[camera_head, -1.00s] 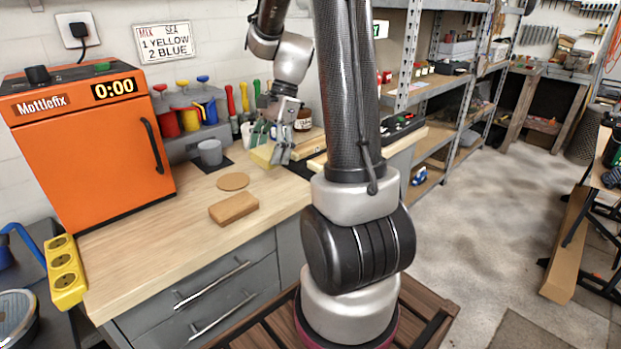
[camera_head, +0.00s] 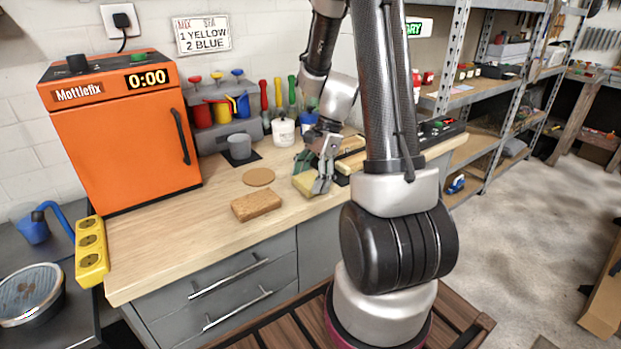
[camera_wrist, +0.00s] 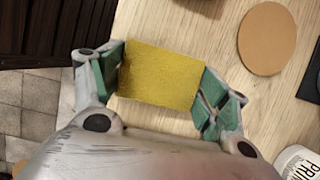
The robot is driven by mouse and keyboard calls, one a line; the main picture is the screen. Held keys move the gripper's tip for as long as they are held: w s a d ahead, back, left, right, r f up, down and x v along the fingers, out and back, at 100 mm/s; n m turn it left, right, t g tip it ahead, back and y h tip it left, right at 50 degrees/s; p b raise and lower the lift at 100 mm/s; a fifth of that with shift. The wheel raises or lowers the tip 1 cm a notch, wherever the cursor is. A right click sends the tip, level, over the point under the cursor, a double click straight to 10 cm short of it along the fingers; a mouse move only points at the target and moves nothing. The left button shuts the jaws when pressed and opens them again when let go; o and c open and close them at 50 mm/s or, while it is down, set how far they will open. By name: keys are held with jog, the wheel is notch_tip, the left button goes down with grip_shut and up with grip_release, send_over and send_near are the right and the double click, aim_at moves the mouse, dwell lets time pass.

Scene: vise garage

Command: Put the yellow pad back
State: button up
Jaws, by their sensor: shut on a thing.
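The yellow pad (camera_wrist: 158,74) is a square block between the two green-padded fingers of my gripper (camera_wrist: 162,80) in the wrist view. Both fingers press on its opposite sides. In the head view the pad (camera_head: 304,183) shows at the workbench's right part, with my gripper (camera_head: 318,180) shut on it, over or on the wooden top. I cannot tell whether the pad touches the bench. The gripper's fingers hide part of the pad in the head view.
A brown block (camera_head: 256,205) and a round cork disc (camera_head: 258,177) lie on the wooden worktop (camera_head: 165,250). A grey cup (camera_head: 240,146) stands on a dark mat behind. An orange oven (camera_head: 125,145) fills the left end. A white pot (camera_head: 283,132) stands near the wall.

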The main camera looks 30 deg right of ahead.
jog(key=shift+f, duration=0.1)
jog(key=o, duration=1.1)
jog(key=v, duration=1.2)
jog(key=s+a+r+n+t+h, duration=0.1)
jog(key=s+a+r+n, duration=0.1)
jog(key=s+n, duration=0.3)
jog(key=s+a+r+n+t+h, duration=0.2)
jog(key=s+a+r+n, duration=0.1)
jog(key=s+n, duration=0.3)
jog(key=s+a+r+n+t+h, duration=0.1)
jog(key=s+a+r+n, duration=0.2)
jog(key=s+r+n, duration=0.2)
jog(key=shift+s+a+n+t+h, duration=0.15)
jog(key=shift+s+n+t+h, duration=0.2)
jog(key=shift+n, duration=0.45)
